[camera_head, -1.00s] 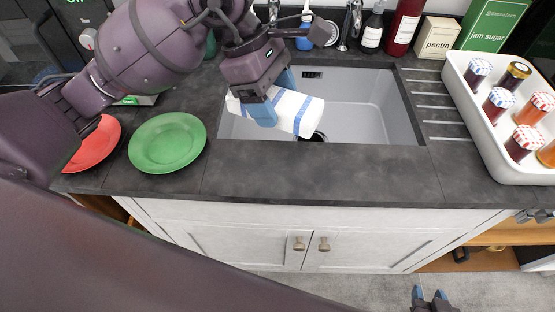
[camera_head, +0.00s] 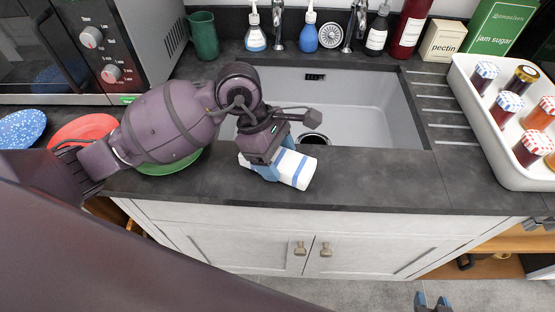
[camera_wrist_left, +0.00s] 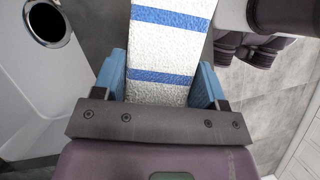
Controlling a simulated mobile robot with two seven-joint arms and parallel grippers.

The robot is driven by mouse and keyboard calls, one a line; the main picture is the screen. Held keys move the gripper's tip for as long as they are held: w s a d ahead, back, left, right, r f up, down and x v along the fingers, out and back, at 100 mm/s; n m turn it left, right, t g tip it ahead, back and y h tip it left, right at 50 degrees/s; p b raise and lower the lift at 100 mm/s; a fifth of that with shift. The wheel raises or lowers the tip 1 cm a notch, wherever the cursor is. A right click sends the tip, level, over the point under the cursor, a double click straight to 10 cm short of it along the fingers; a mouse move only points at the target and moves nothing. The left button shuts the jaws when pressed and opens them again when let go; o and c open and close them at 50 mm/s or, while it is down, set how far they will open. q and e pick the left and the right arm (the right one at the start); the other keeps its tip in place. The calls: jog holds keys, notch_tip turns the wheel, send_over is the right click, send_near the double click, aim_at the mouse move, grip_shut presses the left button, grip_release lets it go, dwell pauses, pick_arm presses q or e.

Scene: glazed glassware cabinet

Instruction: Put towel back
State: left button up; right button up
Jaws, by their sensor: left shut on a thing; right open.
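The towel (camera_head: 297,170) is white with blue stripes and looks folded or rolled. My left gripper (camera_head: 268,172) is shut on it, over the counter strip in front of the sink. In the left wrist view the towel (camera_wrist_left: 170,50) runs between the two blue fingers of my left gripper (camera_wrist_left: 165,85) and extends away from them. Whether the towel touches the counter is unclear. My right gripper (camera_head: 432,302) shows only its blue fingertips at the bottom edge, apart and empty, low over the floor.
The sink (camera_head: 365,110) lies behind the towel. A green plate (camera_head: 172,166), red plate (camera_head: 80,130) and blue plate (camera_head: 20,128) are left, partly behind my arm. A white tray (camera_head: 490,150) of jars stands right. Closed cupboard doors (camera_head: 265,246) are below the counter.

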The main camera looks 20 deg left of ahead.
pick_arm(q)
jog(key=shift+f, duration=0.7)
jog(key=shift+f, duration=0.2)
jog(key=o, duration=0.8)
jog(key=shift+o, duration=0.2)
jog(key=shift+r, duration=0.15)
